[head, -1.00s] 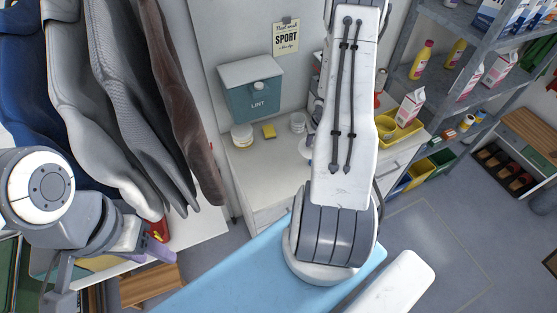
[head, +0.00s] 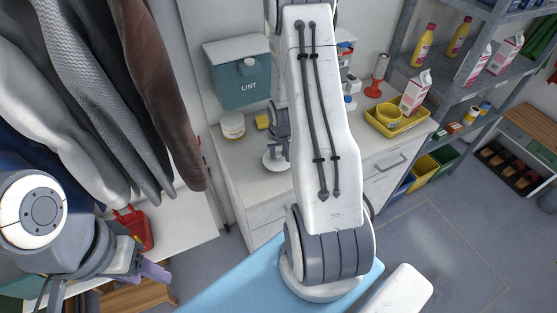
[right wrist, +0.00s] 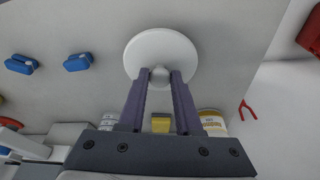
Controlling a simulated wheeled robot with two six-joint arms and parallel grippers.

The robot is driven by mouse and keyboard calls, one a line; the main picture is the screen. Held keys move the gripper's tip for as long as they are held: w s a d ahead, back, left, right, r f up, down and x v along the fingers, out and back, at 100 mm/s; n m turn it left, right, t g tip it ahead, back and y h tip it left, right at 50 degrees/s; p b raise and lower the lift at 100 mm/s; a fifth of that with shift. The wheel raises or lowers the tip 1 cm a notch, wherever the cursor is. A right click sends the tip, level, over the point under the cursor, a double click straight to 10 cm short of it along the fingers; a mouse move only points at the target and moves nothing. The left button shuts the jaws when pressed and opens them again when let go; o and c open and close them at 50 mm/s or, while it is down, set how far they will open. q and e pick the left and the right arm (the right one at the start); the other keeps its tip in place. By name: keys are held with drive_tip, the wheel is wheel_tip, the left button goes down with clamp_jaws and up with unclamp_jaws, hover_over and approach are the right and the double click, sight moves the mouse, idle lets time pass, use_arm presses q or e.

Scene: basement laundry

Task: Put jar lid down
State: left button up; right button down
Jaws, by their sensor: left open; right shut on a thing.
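My right gripper (right wrist: 160,78) is shut on the small knob of a round white jar lid (right wrist: 161,48) in the right wrist view. In the head view the lid (head: 275,163) is a white disc below the gripper, over the white counter (head: 240,170). I cannot tell whether it touches the counter. A squat whitish jar with a yellow label (head: 233,125) stands on the counter to the left, near the yellow sponge (head: 262,122). My right forearm hides part of the counter. My left gripper (head: 155,270) is open and empty at the lower left, near a red item (head: 137,230).
A teal lint box (head: 240,82) is on the wall behind the counter. A yellow tray (head: 402,123) with a yellow container and a carton (head: 415,93) is at the counter's right. Hanging clothes (head: 100,90) fill the upper left. The counter front left of the lid looks clear.

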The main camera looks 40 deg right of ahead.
drive_tip(key=shift+f, duration=0.95)
drive_tip(key=shift+f, duration=0.2)
drive_tip(key=c, duration=0.6)
unclamp_jaws()
